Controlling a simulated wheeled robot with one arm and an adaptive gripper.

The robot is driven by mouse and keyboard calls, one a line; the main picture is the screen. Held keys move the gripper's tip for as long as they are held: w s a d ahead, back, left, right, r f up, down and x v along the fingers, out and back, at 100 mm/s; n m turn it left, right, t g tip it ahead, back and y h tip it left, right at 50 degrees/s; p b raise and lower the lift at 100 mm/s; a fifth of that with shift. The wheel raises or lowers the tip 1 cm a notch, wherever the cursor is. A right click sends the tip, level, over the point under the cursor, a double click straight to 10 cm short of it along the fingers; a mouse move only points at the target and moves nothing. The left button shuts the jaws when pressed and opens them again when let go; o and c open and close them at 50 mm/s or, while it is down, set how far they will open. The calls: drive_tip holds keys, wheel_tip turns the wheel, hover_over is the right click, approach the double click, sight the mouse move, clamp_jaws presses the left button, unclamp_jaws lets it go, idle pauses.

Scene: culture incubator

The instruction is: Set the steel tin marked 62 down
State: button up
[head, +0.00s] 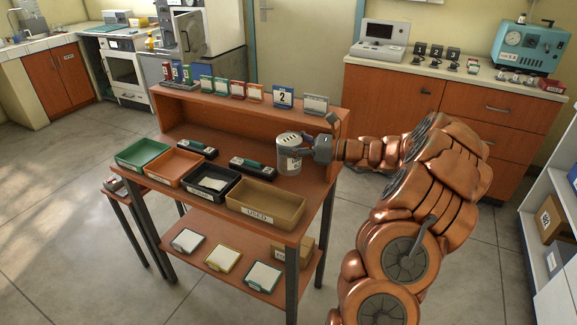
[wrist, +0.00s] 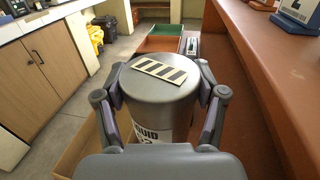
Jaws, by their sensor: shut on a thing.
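The steel tin (head: 289,158) is a grey cylinder with a pale label and a striped patch on its lid. It is upright at the right part of the wooden workbench (head: 312,185). My gripper (head: 304,151) comes from the right and is shut on the tin's sides. In the wrist view the tin (wrist: 160,100) stands between both fingers of my gripper (wrist: 165,92). Its label is partly hidden by the gripper; the number cannot be read fully. I cannot tell whether its base touches the bench top.
A tan tray marked USED (head: 262,213), a black tray (head: 228,193), an orange tray (head: 172,178) and a green tray (head: 140,165) line the front edge. A dark green-topped device (head: 253,168) lies just left of the tin. Coloured cards and a "2" sign (head: 284,97) stand on the back ledge.

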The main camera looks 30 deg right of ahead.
sight(290, 165)
drive_tip(key=shift+f, duration=3.8)
drive_tip(key=shift+f, duration=0.1)
drive_tip(key=o, duration=1.1)
